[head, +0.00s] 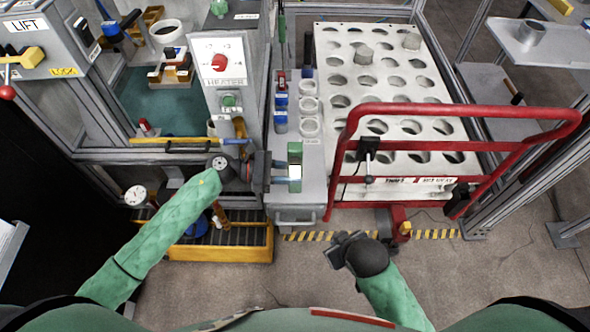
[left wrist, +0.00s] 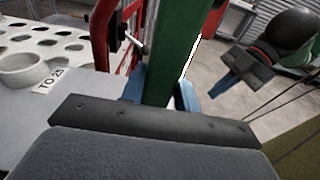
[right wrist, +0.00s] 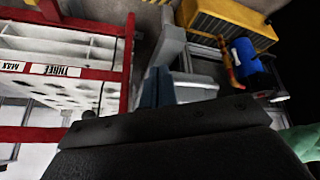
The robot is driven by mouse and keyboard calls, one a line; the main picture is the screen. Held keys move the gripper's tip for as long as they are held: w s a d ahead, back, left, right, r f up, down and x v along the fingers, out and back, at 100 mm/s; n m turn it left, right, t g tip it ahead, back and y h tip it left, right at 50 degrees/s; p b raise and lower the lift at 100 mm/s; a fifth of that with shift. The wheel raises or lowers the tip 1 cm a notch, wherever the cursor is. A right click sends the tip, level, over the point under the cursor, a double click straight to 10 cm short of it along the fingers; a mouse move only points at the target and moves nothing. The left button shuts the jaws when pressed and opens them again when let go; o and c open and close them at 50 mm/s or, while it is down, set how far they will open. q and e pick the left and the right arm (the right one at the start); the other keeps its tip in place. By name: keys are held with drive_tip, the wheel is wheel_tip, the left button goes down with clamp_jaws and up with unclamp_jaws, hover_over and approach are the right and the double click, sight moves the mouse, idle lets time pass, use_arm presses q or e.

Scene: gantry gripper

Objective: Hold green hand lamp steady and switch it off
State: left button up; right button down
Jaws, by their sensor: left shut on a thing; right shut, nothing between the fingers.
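The green hand lamp (head: 295,153) is upright at the front of the grey bench, with a white patch low on its near side. My left gripper (head: 293,179) is shut on it. In the left wrist view the green lamp body (left wrist: 176,50) stands between the blue fingers (left wrist: 160,93). I cannot make out the lamp's switch. My right gripper (head: 331,257) is shut and empty, below and right of the lamp, apart from it. Its closed blue fingers (right wrist: 153,88) show in the right wrist view.
A red rail frame (head: 450,108) stands right of the lamp, before a white rack with round holes (head: 400,75). White ring holders (head: 309,104) and blue-labelled items (head: 281,104) are behind the lamp. A heater panel (head: 221,65) is at left. Open floor lies around my right gripper.

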drive_tip(key=w+a+r+n+t+y, duration=0.4)
drive_tip(key=w+a+r+t+y, duration=0.1)
drive_tip(key=a+t, duration=0.15)
wheel_tip(320, 180, up, 12)
drive_tip(key=n+t+y, duration=0.4)
drive_tip(key=y, duration=0.3)
hover_over(299, 175)
drive_tip(key=s, duration=0.5)
drive_tip(key=shift+w+g, duration=0.25)
drive_tip(key=shift+w, duration=0.1)
idle(1.3)
